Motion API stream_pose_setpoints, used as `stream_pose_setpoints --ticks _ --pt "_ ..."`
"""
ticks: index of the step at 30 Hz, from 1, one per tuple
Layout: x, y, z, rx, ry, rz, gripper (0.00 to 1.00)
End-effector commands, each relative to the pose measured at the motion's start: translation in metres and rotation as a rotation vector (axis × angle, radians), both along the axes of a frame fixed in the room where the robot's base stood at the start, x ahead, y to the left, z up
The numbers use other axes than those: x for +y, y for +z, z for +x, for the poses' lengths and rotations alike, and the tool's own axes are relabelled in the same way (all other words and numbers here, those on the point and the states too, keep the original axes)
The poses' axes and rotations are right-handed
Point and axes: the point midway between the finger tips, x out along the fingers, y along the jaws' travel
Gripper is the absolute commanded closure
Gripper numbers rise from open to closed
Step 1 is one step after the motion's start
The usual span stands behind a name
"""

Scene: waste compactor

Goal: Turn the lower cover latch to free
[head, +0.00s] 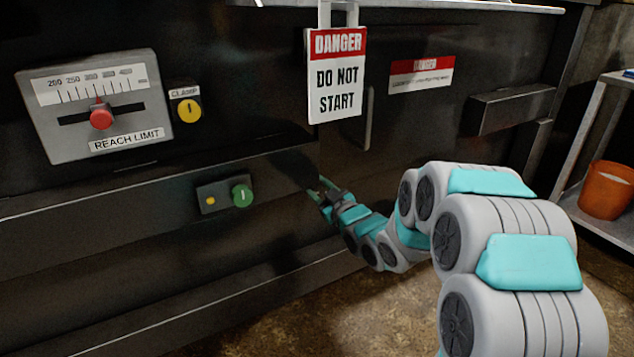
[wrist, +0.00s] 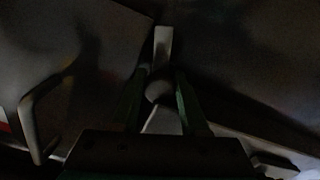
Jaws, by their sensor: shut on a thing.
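The lower cover latch (wrist: 163,46) is a small pale grey bar with a rounded hub in the dark wrist view. It points up in that picture. My gripper (wrist: 161,76) has one green finger on each side of it and is shut on the latch. In the head view my gripper (head: 323,187) is against the dark machine front, below the hanging danger sign. The latch cannot be made out there, as the fingers and shadow hide it.
A cover handle (head: 368,118) stands out above my gripper; it also shows in the wrist view (wrist: 33,115). The danger sign (head: 337,75) hangs nearby. A green knob (head: 242,195), yellow clamp knob (head: 189,110) and reach limit slider (head: 101,117) are left. An orange bucket (head: 607,190) sits right.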

Motion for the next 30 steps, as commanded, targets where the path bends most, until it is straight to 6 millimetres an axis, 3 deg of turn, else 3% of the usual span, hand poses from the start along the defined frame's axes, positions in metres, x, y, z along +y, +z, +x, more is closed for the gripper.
stream_pose_setpoints --ticks 21,22,29,30 --pt "0.0009 -0.0007 -0.0003 0.046 0.001 0.068 1.0" --pt "0.0008 -0.0006 -0.0003 0.046 0.001 0.068 0.53" --pt "0.0006 -0.0003 -0.0002 0.045 0.0 0.068 0.27" --pt "0.0006 -0.0003 -0.0002 0.045 0.0 0.068 0.27"
